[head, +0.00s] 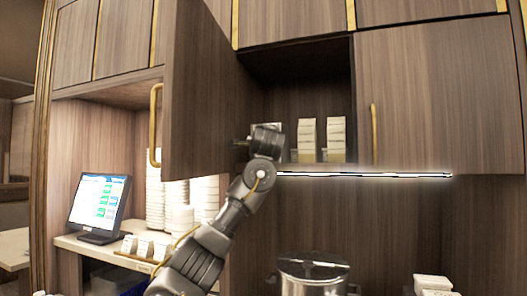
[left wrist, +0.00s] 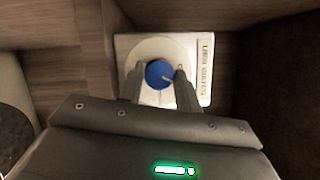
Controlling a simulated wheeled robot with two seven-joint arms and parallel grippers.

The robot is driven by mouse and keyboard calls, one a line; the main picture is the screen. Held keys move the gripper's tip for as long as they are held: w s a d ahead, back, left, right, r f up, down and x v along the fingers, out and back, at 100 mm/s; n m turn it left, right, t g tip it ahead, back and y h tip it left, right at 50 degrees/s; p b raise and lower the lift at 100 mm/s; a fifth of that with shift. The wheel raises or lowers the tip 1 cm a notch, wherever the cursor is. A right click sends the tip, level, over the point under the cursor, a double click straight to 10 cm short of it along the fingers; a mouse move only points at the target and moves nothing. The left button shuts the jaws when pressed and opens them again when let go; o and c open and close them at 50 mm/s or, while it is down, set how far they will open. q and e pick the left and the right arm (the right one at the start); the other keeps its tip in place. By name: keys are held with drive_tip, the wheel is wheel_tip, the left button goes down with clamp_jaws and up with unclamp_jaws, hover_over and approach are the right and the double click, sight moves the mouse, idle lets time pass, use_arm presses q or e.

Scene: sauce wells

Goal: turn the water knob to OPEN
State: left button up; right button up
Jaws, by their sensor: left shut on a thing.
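The water knob (left wrist: 158,73) is a round blue knob on a round pale base, set on a white plate (left wrist: 205,95) in the left wrist view. A light pointer line on the knob aims to the right and slightly down in that view. Sideways lettering runs along the plate's right edge, too small to read surely. My left gripper (left wrist: 160,80) is shut on the knob, one finger on each side. In the head view my left gripper (head: 246,147) reaches into the open cabinet beside the open door; the knob is not clearly visible there. My right gripper is not in view.
The open cabinet door (head: 200,100) stands left of my left gripper. Pale stacked boxes (head: 307,140) stand on the shelf to its right, above a lit strip (head: 365,174). A screen (head: 98,203) and white stacks (head: 205,195) are at the left; a metal pot (head: 313,275) is below.

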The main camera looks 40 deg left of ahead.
use_arm(q)
drive_tip(key=n+g+h, duration=0.1)
drive_tip(key=n, duration=0.3)
drive_tip(key=shift+n+h, duration=0.3)
drive_tip(key=shift+n, duration=0.1)
idle(0.5)
drive_tip(key=o, duration=1)
drive_tip(key=shift+r, duration=0.1)
drive_tip(key=shift+c, duration=0.2)
drive_tip(key=b+v, duration=0.5)
drive_tip(key=v, duration=0.5)
drive_tip(key=shift+s+d+r+b, duration=0.2)
drive_tip(key=shift+d+b, duration=0.1)
drive_tip(key=shift+b, duration=0.1)
drive_tip(key=shift+f, duration=0.15)
